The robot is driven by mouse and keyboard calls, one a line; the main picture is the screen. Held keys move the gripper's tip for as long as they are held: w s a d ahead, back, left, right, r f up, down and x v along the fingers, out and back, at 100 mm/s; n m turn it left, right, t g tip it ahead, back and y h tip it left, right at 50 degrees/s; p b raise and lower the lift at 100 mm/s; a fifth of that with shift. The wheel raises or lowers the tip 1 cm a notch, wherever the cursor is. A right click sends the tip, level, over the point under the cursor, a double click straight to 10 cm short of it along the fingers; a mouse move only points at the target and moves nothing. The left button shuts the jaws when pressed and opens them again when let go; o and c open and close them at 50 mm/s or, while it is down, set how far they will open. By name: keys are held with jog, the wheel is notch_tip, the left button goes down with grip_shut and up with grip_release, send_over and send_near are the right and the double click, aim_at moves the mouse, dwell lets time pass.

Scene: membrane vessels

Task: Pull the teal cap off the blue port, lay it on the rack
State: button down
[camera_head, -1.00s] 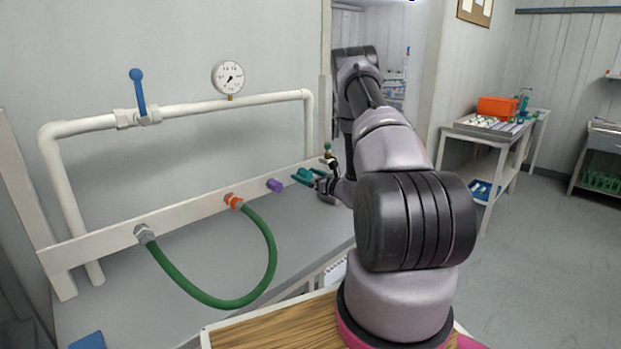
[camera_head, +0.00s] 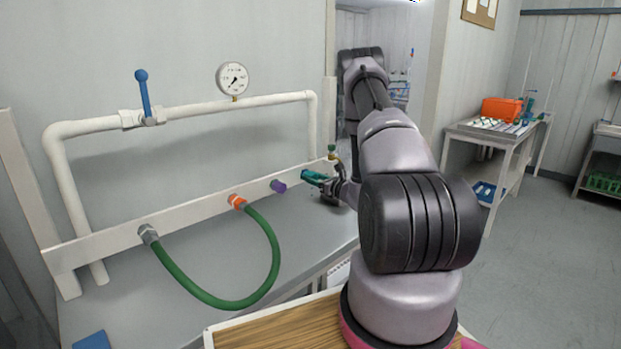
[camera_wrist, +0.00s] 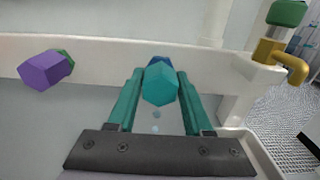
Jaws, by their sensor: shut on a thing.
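The teal cap (camera_wrist: 161,87) is a faceted piece seen end-on between the two teal fingers of my gripper (camera_wrist: 158,92) in the wrist view. My gripper is shut on it. A bit of the blue port (camera_wrist: 158,60) shows just behind the cap, at the white rail. The cap hides most of the port, and I cannot tell whether the two still touch. In the head view my gripper (camera_head: 316,178) is at the right part of the rail, and the cap is not distinct from the fingers. I cannot make out for sure which thing is the rack.
A purple cap (camera_wrist: 46,69) is on the rail (camera_head: 195,212) to the left. A green hose (camera_head: 272,272) loops from the orange fitting (camera_head: 237,202). A brass valve (camera_wrist: 272,54) stands right. A side table (camera_head: 470,131) holds an orange box (camera_head: 500,110).

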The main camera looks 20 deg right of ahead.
aim_at(315, 178)
jog(key=shift+v, duration=2.3)
jog(key=shift+s+a, duration=0.1)
